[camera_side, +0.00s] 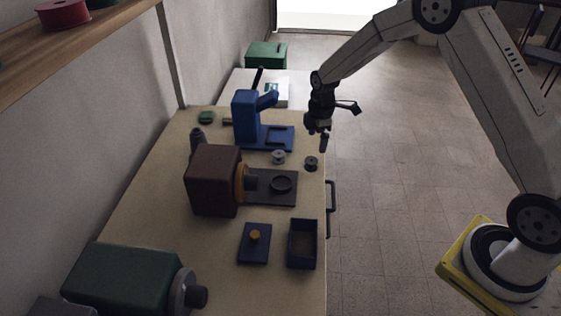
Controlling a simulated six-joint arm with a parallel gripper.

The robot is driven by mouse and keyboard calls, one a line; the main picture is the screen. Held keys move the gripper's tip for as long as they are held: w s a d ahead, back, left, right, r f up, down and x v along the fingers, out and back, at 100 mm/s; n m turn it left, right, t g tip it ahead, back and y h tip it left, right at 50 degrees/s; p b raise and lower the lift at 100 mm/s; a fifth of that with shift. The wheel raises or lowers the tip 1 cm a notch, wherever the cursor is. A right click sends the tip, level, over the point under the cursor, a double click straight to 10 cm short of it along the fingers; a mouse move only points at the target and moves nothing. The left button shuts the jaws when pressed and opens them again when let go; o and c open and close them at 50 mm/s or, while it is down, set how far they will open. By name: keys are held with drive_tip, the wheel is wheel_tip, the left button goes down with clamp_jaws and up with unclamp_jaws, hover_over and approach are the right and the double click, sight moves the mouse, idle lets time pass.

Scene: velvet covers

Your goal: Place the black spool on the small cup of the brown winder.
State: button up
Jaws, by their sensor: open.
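The black spool (311,163) sits on the table near its right edge. The brown winder (214,180) stands left of it, a brown block with an orange ring and a dark flat base. Its small cup (281,184) is a dark round ring on that base, and it looks empty. My gripper (317,143) is above the black spool, near the table's right edge. It is open with nothing visible between its fingers, and there is a gap between it and the spool.
A grey spool (278,157) sits left of the black one. A blue machine (248,122) stands behind. A blue open box (302,244) and a blue plate with an orange knob (254,244) lie in front. A green machine (125,277) stands at the front left.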

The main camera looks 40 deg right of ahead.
sight(311, 160)
drive_tip(key=w+f+n, duration=0.1)
drive_tip(key=w+d+f+n, duration=0.2)
drive_tip(key=shift+f, duration=0.4)
drive_tip(key=shift+a+f, duration=0.2)
drive_tip(key=shift+f, duration=3.7)
clamp_jaws()
drive_tip(key=shift+r, duration=0.15)
